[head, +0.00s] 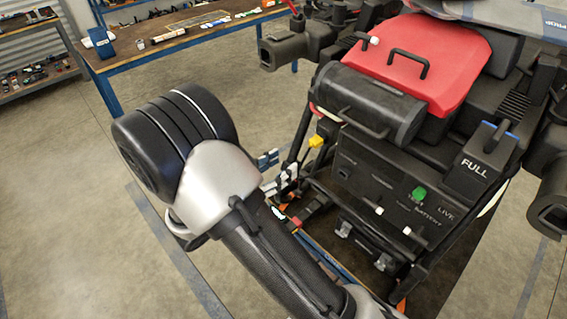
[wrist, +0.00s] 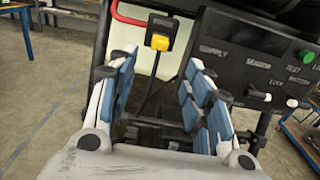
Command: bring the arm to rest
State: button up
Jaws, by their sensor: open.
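My gripper (wrist: 158,88) is open and empty in the wrist view, with blue pads on both fingers. In the head view my gripper (head: 274,172) is partly hidden behind my arm, in front of the drone's lower left side. The spray drone (head: 375,170) has a black body with a red cover (head: 440,60). Its black panel also shows in the wrist view (wrist: 240,65), right of my fingers. A yellow part (wrist: 159,41) on a dark stem stands beyond the gap between the fingers; whether it touches them cannot be told. It also shows in the head view (head: 317,141).
The panel has a green button (head: 418,194) and white-tipped switches. A wooden workbench (head: 190,38) with tools stands behind, with a shelf (head: 40,75) at far left. The concrete floor (head: 60,220) at left is clear.

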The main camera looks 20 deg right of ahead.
dwell(0.6)
jog(key=s+d+r+m+g+y, duration=0.3)
jog(key=s+m+g, duration=0.1)
jog(key=s+m, duration=0.25)
jog(key=s+d+r+m+g+y, duration=0.3)
jog(key=s+m+g, duration=0.15)
jog(key=s, duration=0.35)
jog(key=s+a+r+m+t+y, duration=0.4)
jog(key=s+a+m+t+y, duration=0.3)
jog(key=a+m+y, duration=0.4)
jog(key=shift+s+r+b, duration=0.4)
jog(key=shift+s+b, duration=0.05)
jog(key=shift+s, duration=0.05)
jog(key=shift+a, duration=0.1)
